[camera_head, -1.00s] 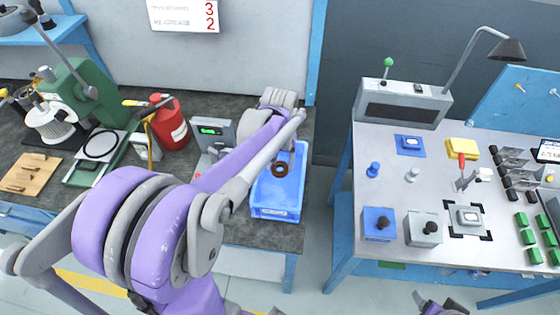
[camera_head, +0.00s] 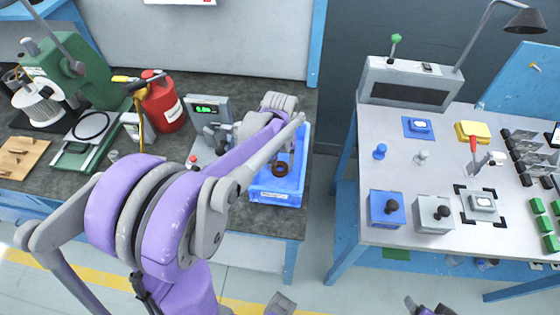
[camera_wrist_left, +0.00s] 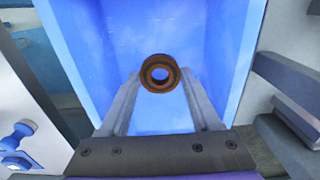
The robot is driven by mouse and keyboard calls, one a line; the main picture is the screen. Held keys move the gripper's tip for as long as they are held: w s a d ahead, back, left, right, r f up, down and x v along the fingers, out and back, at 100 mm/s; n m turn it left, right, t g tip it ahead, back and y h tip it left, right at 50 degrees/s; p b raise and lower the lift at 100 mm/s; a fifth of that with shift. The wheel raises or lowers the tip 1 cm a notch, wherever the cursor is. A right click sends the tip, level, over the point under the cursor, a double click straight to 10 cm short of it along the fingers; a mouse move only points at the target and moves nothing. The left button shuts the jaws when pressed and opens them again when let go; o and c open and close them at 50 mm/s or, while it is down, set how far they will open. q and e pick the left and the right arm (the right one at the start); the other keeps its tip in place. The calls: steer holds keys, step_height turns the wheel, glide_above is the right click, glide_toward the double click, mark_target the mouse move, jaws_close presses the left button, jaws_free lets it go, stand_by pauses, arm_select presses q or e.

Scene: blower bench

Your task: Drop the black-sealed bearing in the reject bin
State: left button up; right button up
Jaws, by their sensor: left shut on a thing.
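The bearing is a brown-orange ring with a dark band (camera_wrist_left: 160,73), seen between the fingertips of my left gripper (camera_wrist_left: 161,82) in the left wrist view. That gripper is shut on it. In the head view the bearing (camera_head: 281,168) shows against the blue bin (camera_head: 277,197), inside its outline. The wrist view shows the bin (camera_wrist_left: 85,40) walls around and below it. How high it is above the bin floor I cannot tell. My left forearm hides part of the bin and most of the gripper in the head view. My right gripper is not clearly in view.
A gap separates this bench from the white table (camera_head: 400,175) on the right, which holds several parts.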

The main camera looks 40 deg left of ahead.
arm_select(q)
steer(key=shift+f, duration=0.35)
steer(key=o, duration=1.4)
steer(key=shift+r, duration=0.1)
step_height(320, 180, up, 11)
steer(key=shift+p, duration=0.45)
